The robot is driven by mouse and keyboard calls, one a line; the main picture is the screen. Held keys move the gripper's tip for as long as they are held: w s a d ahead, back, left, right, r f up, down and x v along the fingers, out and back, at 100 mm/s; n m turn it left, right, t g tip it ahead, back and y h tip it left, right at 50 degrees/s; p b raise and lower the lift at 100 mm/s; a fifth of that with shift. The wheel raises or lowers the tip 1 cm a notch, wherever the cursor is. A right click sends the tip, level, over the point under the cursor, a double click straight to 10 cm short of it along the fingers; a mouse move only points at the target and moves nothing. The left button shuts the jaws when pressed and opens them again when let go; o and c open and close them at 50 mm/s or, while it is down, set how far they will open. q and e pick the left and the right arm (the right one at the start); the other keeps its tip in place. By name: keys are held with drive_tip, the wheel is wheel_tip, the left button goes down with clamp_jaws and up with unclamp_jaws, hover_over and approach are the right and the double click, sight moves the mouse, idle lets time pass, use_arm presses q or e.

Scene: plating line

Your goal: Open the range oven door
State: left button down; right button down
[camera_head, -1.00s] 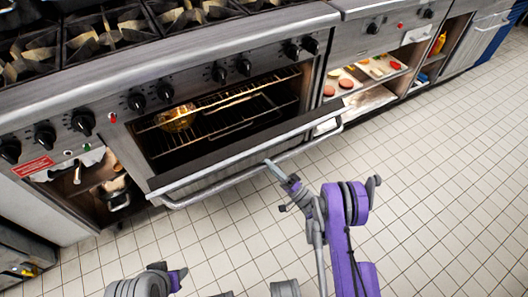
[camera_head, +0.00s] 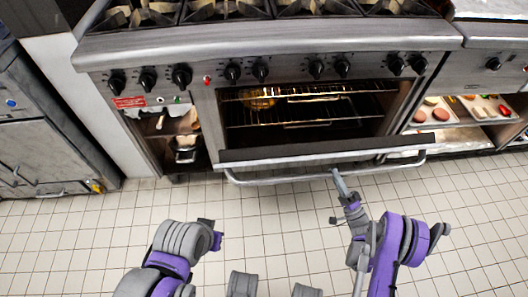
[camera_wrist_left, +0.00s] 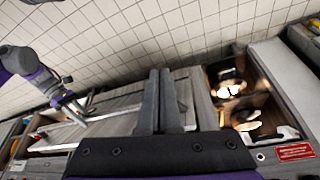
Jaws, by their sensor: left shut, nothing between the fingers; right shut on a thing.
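The range oven door (camera_head: 320,153) is partly open, tilted outward at the top, with the lit oven interior (camera_head: 310,110) and its racks showing above it. A long bar handle (camera_head: 285,179) runs along the door's front. My right gripper (camera_head: 338,178) is shut on the handle, right of its middle. It also shows at the handle in the left wrist view (camera_wrist_left: 78,112). My left gripper (camera_head: 217,235) is over the floor, away from the door in the head view. Its two fingers (camera_wrist_left: 161,100) are together and empty in the left wrist view.
A gold-lit pan (camera_head: 259,100) sits on an oven rack. Knobs (camera_head: 245,72) line the range front above. Open shelves with pots (camera_head: 185,150) and food trays (camera_head: 460,110) flank the oven. The tiled floor (camera_head: 280,225) in front is clear.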

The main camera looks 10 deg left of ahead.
drive_tip(key=shift+w, duration=0.1)
use_arm(q)
drive_tip(key=w+r+n+g, duration=0.15)
drive_tip(key=w+r, duration=0.35)
drive_tip(key=w, duration=0.5)
drive_tip(key=w+r+n+g, duration=0.15)
drive_tip(key=w+r, duration=0.25)
drive_tip(key=w, duration=0.6)
drive_tip(key=w+r+g, duration=0.3)
drive_tip(key=w+r, duration=0.2)
drive_tip(key=w, duration=0.5)
hover_over(245, 161)
drive_tip(key=w+a, duration=0.2)
drive_tip(key=w, duration=0.3)
drive_tip(key=shift+n+h, duration=0.3)
drive_tip(key=f, duration=1)
drive_tip(key=shift+s+d+f, duration=0.2)
drive_tip(key=shift+d+f, duration=0.05)
drive_tip(key=s+f, duration=0.1)
drive_tip(key=s+d, duration=0.1)
drive_tip(key=shift+s+f, duration=0.3)
drive_tip(key=shift+f, duration=0.1)
drive_tip(key=shift+s+f, duration=0.2)
drive_tip(key=shift+s, duration=0.05)
